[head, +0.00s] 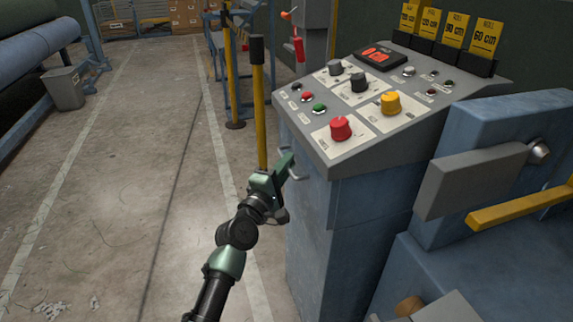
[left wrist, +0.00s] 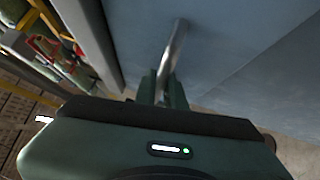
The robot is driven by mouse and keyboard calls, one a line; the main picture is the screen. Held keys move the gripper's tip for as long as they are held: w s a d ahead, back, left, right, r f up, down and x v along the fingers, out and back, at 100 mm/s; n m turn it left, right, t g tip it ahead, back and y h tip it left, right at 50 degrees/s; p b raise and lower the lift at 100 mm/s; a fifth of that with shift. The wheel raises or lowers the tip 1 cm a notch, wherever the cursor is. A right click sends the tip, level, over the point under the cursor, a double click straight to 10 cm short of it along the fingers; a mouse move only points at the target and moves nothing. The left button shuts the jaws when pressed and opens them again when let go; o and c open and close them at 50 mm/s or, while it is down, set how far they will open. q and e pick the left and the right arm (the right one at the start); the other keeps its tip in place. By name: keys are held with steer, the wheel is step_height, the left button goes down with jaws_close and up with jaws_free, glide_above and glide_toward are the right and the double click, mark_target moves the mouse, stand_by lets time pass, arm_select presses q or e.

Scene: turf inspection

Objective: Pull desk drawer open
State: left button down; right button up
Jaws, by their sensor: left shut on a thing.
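The control desk (head: 345,190) is a blue-grey cabinet with a sloped top of knobs and buttons. A thin metal handle (head: 297,174) sits on its left-facing side, below the sloped panel. My left gripper (head: 288,163) is at this handle, shut on it. In the left wrist view the handle (left wrist: 177,45) is a bare metal bar running up from between the green fingers of my left gripper (left wrist: 162,84), against a blue-grey panel. No clear gap around a drawer front shows; the drawer's edges are mostly hidden. My right gripper is not in view.
A yellow post (head: 258,110) stands just left of the desk, near my left arm. A blue machine with a grey block (head: 470,180) and a yellow bar (head: 520,208) is at the right. The concrete floor (head: 130,200) to the left is open, with a grey bin (head: 64,88) farther back.

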arm_select(q)
steer(key=shift+f, duration=0.15)
stand_by(0.4)
steer(key=s+a+b, duration=0.1)
steer(key=s+a, duration=0.2)
steer(key=a, duration=0.6)
steer(key=s+a+b, duration=0.1)
steer(key=s+a, duration=0.2)
steer(key=a, duration=0.6)
steer(key=shift+a, duration=0.15)
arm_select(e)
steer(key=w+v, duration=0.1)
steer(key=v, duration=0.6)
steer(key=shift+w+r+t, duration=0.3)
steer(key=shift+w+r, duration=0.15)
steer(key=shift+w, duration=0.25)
arm_select(q)
steer(key=c, duration=1.8)
jaws_free()
steer(key=shift+o, duration=0.2)
